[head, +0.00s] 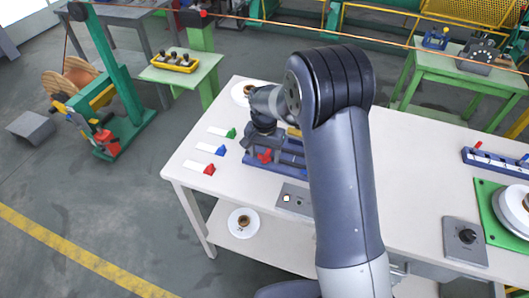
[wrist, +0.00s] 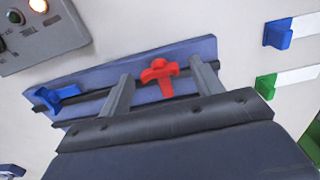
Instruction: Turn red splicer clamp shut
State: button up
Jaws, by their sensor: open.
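The red splicer clamp (wrist: 160,74) is a red cross-shaped handle on a blue splicer base (wrist: 150,57) in the wrist view. It also shows small in the head view (head: 265,156), on the blue base (head: 277,167) on the white table. My gripper (wrist: 161,84) is open, with one finger on each side of the red clamp and a gap to each. Whether the fingers reach down to its height I cannot tell. A blue clamp (wrist: 55,97) sits at the left end of the base. My arm hides part of the base in the head view.
A grey panel (wrist: 42,30) with a lit button lies beside the base. Red, blue and green tabs with white strips lie on the white table (head: 200,142). Coffee cups on saucers stand near the table (head: 243,222). The right of the table holds a knob box (head: 466,237).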

aim_at(265, 155)
notch_tip(265, 155, up, 11)
jog(key=b, duration=0.1)
dwell(0.3)
jog(key=shift+f, duration=0.15)
notch_tip(265, 155, down, 11)
jog(key=shift+s+f+p, duration=0.1)
jog(key=shift+p, duration=0.5)
jog(key=shift+r+m+p, duration=0.3)
jog(key=shift+m, duration=0.1)
jog(key=shift+m+p, duration=0.35)
jog(key=shift+m, duration=0.35)
jog(key=shift+f, duration=0.15)
